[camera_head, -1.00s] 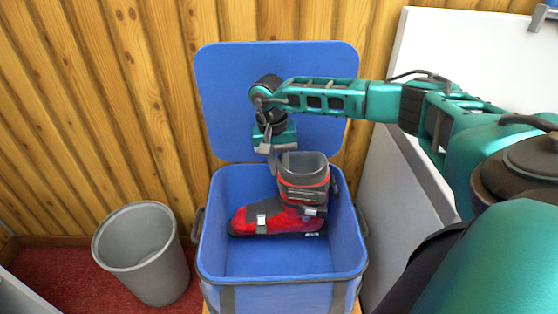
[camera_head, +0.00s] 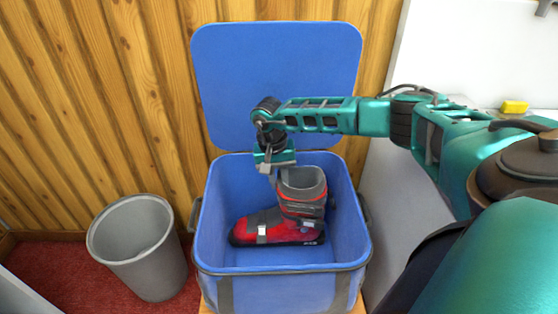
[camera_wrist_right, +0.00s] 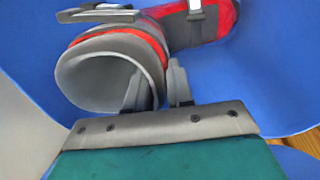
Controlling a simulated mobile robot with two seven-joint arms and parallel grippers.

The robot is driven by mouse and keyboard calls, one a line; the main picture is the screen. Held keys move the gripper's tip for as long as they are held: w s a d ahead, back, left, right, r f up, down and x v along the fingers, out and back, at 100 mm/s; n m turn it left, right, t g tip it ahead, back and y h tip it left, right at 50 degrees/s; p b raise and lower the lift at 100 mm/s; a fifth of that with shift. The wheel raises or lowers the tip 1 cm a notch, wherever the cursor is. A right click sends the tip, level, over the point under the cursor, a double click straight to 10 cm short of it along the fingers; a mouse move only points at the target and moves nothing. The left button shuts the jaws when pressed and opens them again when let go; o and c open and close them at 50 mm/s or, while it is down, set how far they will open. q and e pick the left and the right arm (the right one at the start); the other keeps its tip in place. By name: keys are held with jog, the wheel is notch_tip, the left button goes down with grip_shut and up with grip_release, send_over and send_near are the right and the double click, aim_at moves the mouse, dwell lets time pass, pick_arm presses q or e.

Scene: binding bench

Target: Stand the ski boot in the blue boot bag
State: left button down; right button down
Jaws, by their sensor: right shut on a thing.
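The red and grey ski boot (camera_head: 285,218) is upright inside the blue boot bag (camera_head: 280,284), its toe to the left and its cuff to the right. The bag's lid (camera_head: 275,85) stands open at the back. My right gripper (camera_head: 272,172) reaches down from above and is shut on the left side of the boot's cuff rim. In the right wrist view one finger is inside the cuff opening and one outside, around the cuff wall of the boot (camera_wrist_right: 110,75). I cannot tell whether the sole touches the bag floor. My left gripper is not in view.
A grey bin (camera_head: 135,240) stands on the red carpet left of the bag. A wooden wall (camera_head: 90,100) is close behind. A white surface with a yellow object (camera_head: 514,107) is at the right. Free room shows inside the bag in front of the boot.

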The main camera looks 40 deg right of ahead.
jog(key=shift+f, duration=0.15)
jog(key=c, duration=1.2)
grip_release()
jog(key=shift+o, duration=1.4)
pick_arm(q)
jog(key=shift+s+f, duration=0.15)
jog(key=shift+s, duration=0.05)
pick_arm(e)
jog(key=shift+s+f, duration=0.1)
pick_arm(q)
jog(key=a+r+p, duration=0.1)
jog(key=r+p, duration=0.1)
jog(key=p, duration=0.2)
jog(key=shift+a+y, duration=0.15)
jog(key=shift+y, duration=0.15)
pick_arm(e)
notch_tip(320, 180, up, 13)
jog(key=w+a, duration=0.1)
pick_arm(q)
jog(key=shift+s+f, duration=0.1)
pick_arm(e)
jog(key=shift+a, duration=0.1)
